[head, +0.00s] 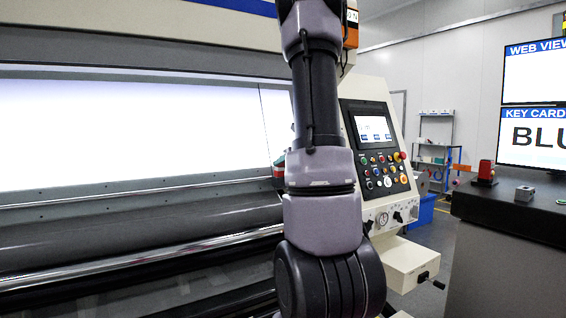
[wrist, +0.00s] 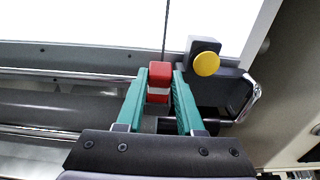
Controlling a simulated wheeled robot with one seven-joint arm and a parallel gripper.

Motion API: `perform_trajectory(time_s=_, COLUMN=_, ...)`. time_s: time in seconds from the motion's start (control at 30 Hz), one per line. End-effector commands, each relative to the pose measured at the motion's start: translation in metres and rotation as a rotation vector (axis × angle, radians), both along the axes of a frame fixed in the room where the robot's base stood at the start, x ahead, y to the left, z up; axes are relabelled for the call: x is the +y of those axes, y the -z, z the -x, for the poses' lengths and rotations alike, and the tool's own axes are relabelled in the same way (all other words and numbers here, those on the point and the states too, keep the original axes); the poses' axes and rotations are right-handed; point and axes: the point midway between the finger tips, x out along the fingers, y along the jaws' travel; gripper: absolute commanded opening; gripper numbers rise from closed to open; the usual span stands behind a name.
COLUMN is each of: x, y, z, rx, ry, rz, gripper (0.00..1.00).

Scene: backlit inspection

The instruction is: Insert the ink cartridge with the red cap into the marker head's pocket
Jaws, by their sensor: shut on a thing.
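The ink cartridge with the red cap (wrist: 160,70) is between the two teal fingers of my gripper (wrist: 163,84) in the wrist view. It has a red top, a pale band and red below, and its lower end is hard to make out. My gripper is shut on it. A dark block with a yellow knob (wrist: 206,63), seemingly the marker head, is just right of the fingers, in front of the lit panel. Its pocket cannot be made out. In the head view my arm hides most of my gripper; a small red and teal bit shows left of the arm.
The bright backlit panel (head: 130,130) and long rollers (head: 130,262) fill the left. A control panel (head: 378,150) with buttons stands right of my arm. A dark counter (head: 520,217) holds a red item (head: 486,172) and a grey block (head: 524,193), below screens.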

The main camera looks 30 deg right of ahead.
Motion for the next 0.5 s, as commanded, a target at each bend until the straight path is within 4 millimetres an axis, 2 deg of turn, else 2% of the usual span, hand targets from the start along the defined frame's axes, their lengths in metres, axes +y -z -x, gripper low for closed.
perform_trajectory(time_s=0.5, x=0.0, y=0.0077, z=-0.0001, rx=0.0, ry=0.0, rz=0.001, gripper=0.0)
